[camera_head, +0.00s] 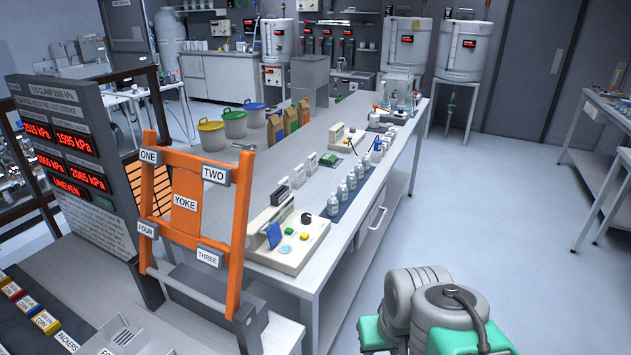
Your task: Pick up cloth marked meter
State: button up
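I cannot make out a cloth with a readable "meter" mark. A small blue piece (274,234), too small to identify, rests against a cream instrument (293,258) on the near end of the long bench (240,172). A flat green piece (331,160) lies farther along the bench, near a second cream instrument (345,138); I cannot tell whether it is cloth. My folded arm, grey with green parts, shows at the lower right, apart from the bench. My gripper's fingertips do not show.
An orange frame (241,228) labelled YOKE stands in front of the bench's left side. A panel with red readouts (72,158) is at left. The floor right of the bench is clear.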

aim_at(329, 159)
jog(key=z, duration=1.2)
jog(key=i, duration=2.4)
jog(key=u, duration=2.05)
